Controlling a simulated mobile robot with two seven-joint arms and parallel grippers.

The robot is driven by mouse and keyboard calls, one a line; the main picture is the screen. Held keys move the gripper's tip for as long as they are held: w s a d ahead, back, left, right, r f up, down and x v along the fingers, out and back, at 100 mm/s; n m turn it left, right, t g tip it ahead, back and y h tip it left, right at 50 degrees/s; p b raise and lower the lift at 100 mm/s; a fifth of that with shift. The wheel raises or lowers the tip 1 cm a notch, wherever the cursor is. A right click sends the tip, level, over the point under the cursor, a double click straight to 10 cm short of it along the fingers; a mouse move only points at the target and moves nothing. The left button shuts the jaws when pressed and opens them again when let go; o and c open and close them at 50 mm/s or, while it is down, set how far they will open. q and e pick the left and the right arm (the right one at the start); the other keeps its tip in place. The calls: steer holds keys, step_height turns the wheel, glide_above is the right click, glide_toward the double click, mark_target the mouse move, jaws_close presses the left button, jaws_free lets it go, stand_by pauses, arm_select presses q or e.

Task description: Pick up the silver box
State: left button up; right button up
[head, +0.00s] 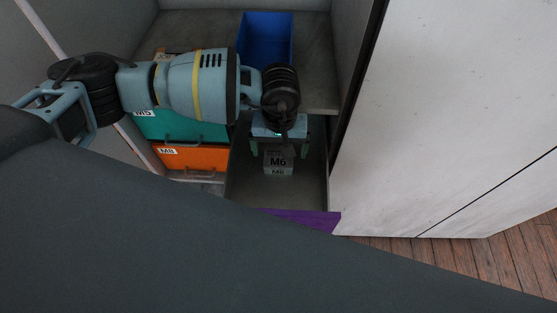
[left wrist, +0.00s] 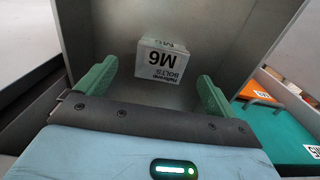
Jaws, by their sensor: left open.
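The silver box (head: 278,161), a small grey box labelled M6, sits in an open grey drawer in the head view. It also shows in the left wrist view (left wrist: 161,60), with its label upside down, reading M6 bolts. My left gripper (head: 279,150) reaches over the drawer from above, right behind the box in the head view. In the left wrist view its green fingers (left wrist: 155,88) are spread apart, with the box beyond and between them and nothing held. My right gripper is not in view.
A teal drawer (head: 185,126) and an orange drawer (head: 190,157) labelled M8 are to the left. A blue bin (head: 265,40) stands on the grey shelf behind. The drawer has a purple front (head: 310,217). A white panel (head: 440,110) stands close on the right.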

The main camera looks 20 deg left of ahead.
mark_target(278, 159)
arm_select(q)
steer(key=shift+w+a+f, duration=0.1)
steer(key=shift+f, duration=1.3)
steer(key=shift+w+a+f, duration=0.1)
steer(key=shift+f, duration=1.3)
steer(key=shift+s, duration=0.1)
steer(key=c, duration=1.3)
steer(key=shift+r, duration=0.1)
step_height(278, 159, up, 28)
steer(key=shift+f, duration=0.1)
